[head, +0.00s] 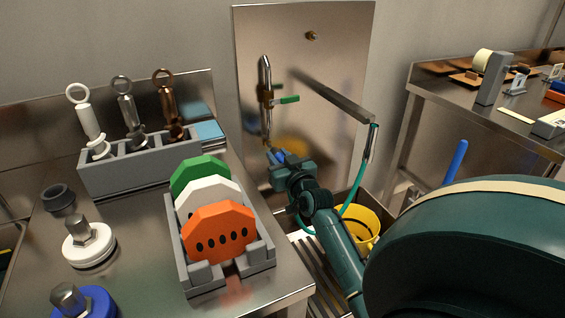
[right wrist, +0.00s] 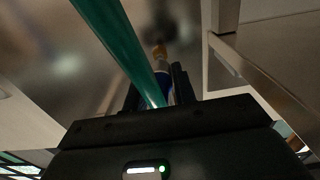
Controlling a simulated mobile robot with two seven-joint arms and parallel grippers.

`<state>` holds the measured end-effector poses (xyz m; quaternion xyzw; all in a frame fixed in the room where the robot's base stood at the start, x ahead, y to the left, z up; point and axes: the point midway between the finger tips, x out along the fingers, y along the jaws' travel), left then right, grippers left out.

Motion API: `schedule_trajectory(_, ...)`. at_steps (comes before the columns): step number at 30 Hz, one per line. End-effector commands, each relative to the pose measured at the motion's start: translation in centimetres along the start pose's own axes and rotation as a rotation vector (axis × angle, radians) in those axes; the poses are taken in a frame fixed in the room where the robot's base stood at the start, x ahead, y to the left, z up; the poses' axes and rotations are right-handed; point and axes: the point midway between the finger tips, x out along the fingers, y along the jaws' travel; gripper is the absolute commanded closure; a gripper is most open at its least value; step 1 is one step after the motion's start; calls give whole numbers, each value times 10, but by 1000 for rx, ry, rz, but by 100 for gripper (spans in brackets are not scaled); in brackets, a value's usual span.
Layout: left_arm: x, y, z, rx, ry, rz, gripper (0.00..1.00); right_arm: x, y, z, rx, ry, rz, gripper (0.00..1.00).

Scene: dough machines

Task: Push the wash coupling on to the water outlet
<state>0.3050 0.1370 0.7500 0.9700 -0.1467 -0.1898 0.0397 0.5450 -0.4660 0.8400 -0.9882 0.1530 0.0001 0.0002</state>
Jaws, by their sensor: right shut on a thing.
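The water outlet (head: 267,140) is the lower end of a bent metal pipe on the steel wall panel, below a copper-coloured valve body with a green lever (head: 289,99). My right gripper (head: 277,157) is just below the outlet, shut on the blue wash coupling (head: 279,155). In the right wrist view the blue coupling (right wrist: 164,88) sits between the dark fingers, with a brass-coloured end (right wrist: 160,52) beyond it. Coupling and outlet look close and roughly in line; I cannot tell whether they touch. The gripper hides much of the coupling. My left gripper is not in view.
A green hose (head: 358,190) hangs from a steel wall arm (head: 335,96) and crosses close over the gripper in the wrist view (right wrist: 122,45). A yellow bucket (head: 362,228) stands below. The left bench holds a rack of coloured plates (head: 218,232) and a tool holder (head: 140,160).

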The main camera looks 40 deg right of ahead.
Motion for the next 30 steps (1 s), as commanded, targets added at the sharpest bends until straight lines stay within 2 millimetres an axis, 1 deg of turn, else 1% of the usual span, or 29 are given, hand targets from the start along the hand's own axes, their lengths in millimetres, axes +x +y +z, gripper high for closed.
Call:
schedule_trajectory(5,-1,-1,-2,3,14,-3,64,13,0,0,-1,1,0,100)
schedule_trajectory(9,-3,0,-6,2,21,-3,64,13,0,0,-1,0,0,100)
schedule_trajectory(19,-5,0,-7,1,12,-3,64,12,0,-2,-2,1,0,100)
schedule_trajectory(30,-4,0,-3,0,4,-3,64,12,0,-1,-1,1,0,100)
